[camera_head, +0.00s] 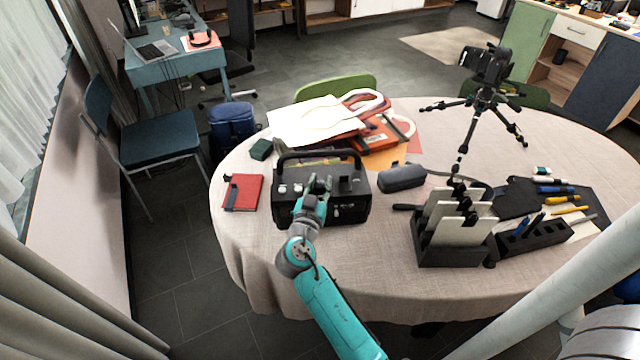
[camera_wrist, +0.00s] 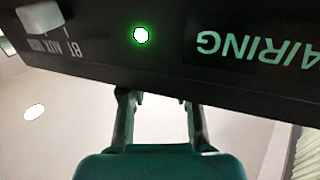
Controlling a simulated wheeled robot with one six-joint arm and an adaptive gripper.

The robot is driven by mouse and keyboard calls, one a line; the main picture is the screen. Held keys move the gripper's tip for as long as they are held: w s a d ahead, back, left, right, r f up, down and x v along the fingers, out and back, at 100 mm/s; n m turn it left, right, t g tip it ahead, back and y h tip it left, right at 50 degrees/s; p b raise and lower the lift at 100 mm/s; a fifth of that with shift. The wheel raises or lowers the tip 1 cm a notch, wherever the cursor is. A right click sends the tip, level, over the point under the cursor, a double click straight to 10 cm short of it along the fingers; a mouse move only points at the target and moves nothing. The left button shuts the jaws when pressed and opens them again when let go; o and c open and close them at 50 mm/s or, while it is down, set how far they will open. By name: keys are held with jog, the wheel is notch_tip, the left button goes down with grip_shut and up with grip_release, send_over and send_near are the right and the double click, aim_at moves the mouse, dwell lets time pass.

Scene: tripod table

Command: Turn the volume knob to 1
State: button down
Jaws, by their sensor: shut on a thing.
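A black speaker box (camera_head: 350,207) with a carry handle (camera_head: 318,154) stands on the table. My gripper (camera_head: 319,184) is at the top front of the box, between small knobs and switches. In the wrist view, my gripper (camera_wrist: 160,100) has its two fingers apart, their tips hidden at the edge of the box's panel (camera_wrist: 85,60). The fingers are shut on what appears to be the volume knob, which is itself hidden. The panel shows a white BT/AUX switch (camera_wrist: 40,17), a lit green lamp (camera_wrist: 140,35) and upside-down green PAIRING lettering (camera_wrist: 257,45).
A red notebook (camera_head: 246,191) lies left of the box and a dark case (camera_head: 402,178) right of it. A black rack (camera_head: 447,254) with pale tablets stands at the right front, a camera tripod (camera_head: 486,95) behind. Papers and an orange book (camera_head: 380,135) lie behind the box.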

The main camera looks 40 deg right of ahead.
jog(key=shift+n+t+y, duration=2)
jog(key=shift+t+y, duration=0.1)
jog(key=shift+t, duration=0.2)
jog(key=shift+n+t+y, duration=0.4)
jog(key=shift+y, duration=0.1)
jog(key=c, duration=1.1)
grip_release()
jog(key=v, duration=1.2)
